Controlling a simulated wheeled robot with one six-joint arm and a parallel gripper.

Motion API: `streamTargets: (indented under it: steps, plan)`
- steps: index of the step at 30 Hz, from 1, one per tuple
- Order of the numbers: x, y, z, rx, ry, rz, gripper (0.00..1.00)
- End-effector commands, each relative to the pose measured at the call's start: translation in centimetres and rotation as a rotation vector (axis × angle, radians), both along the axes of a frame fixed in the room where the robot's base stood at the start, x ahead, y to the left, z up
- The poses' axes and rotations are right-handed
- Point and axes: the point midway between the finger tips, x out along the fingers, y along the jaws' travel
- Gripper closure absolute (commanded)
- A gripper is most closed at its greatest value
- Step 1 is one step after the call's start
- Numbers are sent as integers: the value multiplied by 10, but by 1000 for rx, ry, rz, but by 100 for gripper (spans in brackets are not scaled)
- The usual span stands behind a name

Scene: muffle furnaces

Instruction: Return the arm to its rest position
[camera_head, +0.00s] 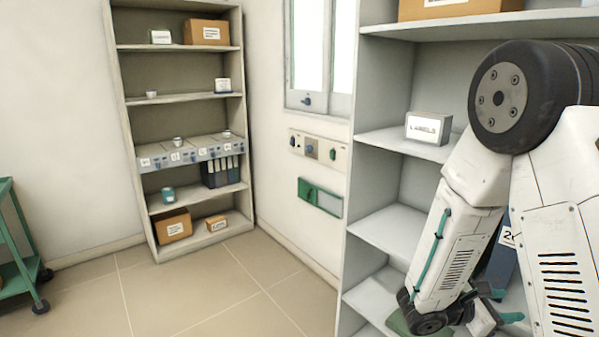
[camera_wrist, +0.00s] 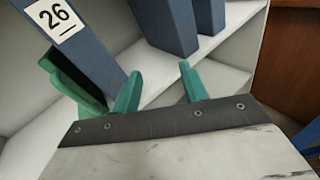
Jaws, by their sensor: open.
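My gripper (camera_wrist: 160,92) shows in the wrist view with its two green fingers apart and nothing between them. It points toward a pale shelf with blue binders; one binder (camera_wrist: 82,45) at the left carries a label "26". In the head view my white arm reaches down at the right, in front of the near shelving unit. Its wrist end is low beside a shelf, and the fingertips there are partly hidden.
The near grey shelving unit (camera_head: 390,228) stands close to my arm, with a white "LABELS" box (camera_head: 427,128) on one shelf. A tall shelf unit (camera_head: 248,130) stands at the back. A green cart (camera_head: 14,240) is at the left. The tiled floor (camera_head: 190,290) between is clear.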

Motion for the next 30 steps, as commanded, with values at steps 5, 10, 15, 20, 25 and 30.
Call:
streamTargets:
  steps: [5,10,15,20,25,30]
  plan:
    - [-71,8,39,170,-195,-367,56]
    - [-124,39,62,371,-386,-668,56]
    - [-159,81,80,597,-565,-909,56]
    - [-179,122,101,826,-719,-1084,56]
    - [-194,160,128,1071,-856,-1204,56]
    - [-205,178,155,1241,-957,-1225,56]
